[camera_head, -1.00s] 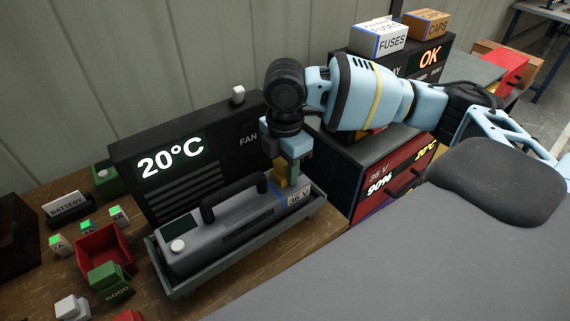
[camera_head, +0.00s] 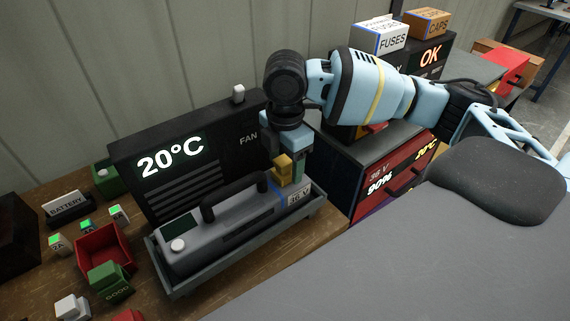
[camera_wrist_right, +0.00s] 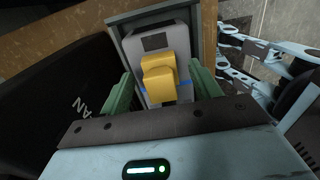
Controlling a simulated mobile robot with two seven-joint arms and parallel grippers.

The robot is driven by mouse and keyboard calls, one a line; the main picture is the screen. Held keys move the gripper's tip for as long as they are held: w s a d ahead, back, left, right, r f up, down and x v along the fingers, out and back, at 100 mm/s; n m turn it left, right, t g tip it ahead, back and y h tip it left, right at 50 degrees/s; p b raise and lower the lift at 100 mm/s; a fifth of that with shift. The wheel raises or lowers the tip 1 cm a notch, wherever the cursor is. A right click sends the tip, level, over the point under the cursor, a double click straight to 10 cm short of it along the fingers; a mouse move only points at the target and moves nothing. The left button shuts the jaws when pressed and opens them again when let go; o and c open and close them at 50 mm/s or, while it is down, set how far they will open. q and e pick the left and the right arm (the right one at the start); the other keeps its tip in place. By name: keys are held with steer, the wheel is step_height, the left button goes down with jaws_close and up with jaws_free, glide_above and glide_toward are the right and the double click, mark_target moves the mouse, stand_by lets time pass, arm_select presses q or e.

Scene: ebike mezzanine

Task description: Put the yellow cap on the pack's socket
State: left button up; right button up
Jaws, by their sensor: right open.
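The grey battery pack (camera_head: 232,232) with a black handle lies in a grey tray (camera_head: 180,292) on the bench. The yellow cap (camera_head: 284,166) is at the pack's right end, beside the blue stripe and the 36 V label. In the right wrist view the cap (camera_wrist_right: 158,80) stands on the pack's end, between and beyond my green fingertips. The socket is hidden under it, so I cannot tell how fully it sits. My right gripper (camera_head: 291,172) is open just above the pack's end, with gaps on both sides of the cap (camera_wrist_right: 161,90). My left gripper is not in view.
A black fan unit showing 20°C (camera_head: 190,150) stands close behind the pack. A red-fronted charger (camera_head: 385,185) is to the right. A red bin (camera_head: 103,248), a green GOOD block (camera_head: 109,282) and small blocks lie left. A grey surface (camera_head: 400,265) fills the front right.

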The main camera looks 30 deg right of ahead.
steer(key=shift+r, duration=3.2)
steer(key=shift+r, duration=0.1)
steer(key=shift+r, duration=2.85)
steer(key=shift+s, duration=0.1)
